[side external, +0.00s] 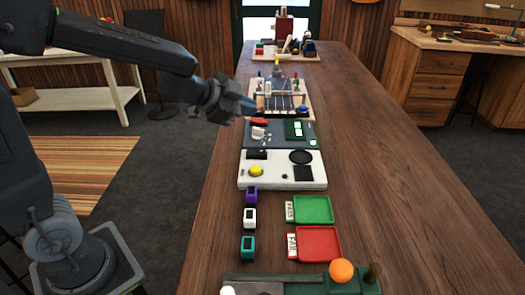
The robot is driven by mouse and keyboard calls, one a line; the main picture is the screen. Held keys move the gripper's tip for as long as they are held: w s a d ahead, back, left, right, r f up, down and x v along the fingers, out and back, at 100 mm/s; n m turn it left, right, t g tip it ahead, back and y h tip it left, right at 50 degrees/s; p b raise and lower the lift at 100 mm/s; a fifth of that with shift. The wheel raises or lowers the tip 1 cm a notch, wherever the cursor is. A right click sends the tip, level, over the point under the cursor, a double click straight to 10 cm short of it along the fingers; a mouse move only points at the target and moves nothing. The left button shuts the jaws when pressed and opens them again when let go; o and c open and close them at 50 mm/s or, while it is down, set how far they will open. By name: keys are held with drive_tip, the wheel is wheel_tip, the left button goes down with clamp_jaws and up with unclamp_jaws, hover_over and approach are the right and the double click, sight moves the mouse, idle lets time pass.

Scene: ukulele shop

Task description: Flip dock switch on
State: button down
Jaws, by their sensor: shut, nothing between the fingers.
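My gripper (250,109) is at the end of the dark arm reaching in from the left. It is shut and empty, over the left side of the bench near a dark grey panel (276,142). The panel carries a red part (258,121), small white parts (259,133) and a green block with white pieces (294,129). A white panel (277,182) in front of it has a yellow button (255,171), a black disc (301,157) and black squares. I cannot tell which part is the dock switch, nor whether the gripper touches anything.
A strung board (282,112) lies behind the grey panel. Purple, white and teal small devices (248,247), a green tray (313,222) and a red tray (335,252) are in front. An orange ball (342,271) stands at the near end. The bench's right side (400,190) is clear.

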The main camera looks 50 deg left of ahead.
sight(260, 153)
drive_tip(key=shift+f, duration=0.1)
idle(0.3)
drive_tip(key=shift+w+d+f, duration=0.3)
drive_tip(key=shift+f, duration=1.1)
drive_tip(key=shift+w+d+f, duration=0.25)
drive_tip(key=shift+w+f, duration=0.05)
drive_tip(key=shift+f, duration=1.05)
drive_tip(key=shift+w+d+f, duration=0.3)
drive_tip(key=shift+f, duration=1.1)
drive_tip(key=shift+f, duration=0.15)
drive_tip(key=shift+f, duration=0.25)
drive_tip(key=shift+w+d+f, duration=0.15)
drive_tip(key=shift+f, duration=0.25)
drive_tip(key=shift+r, duration=0.85)
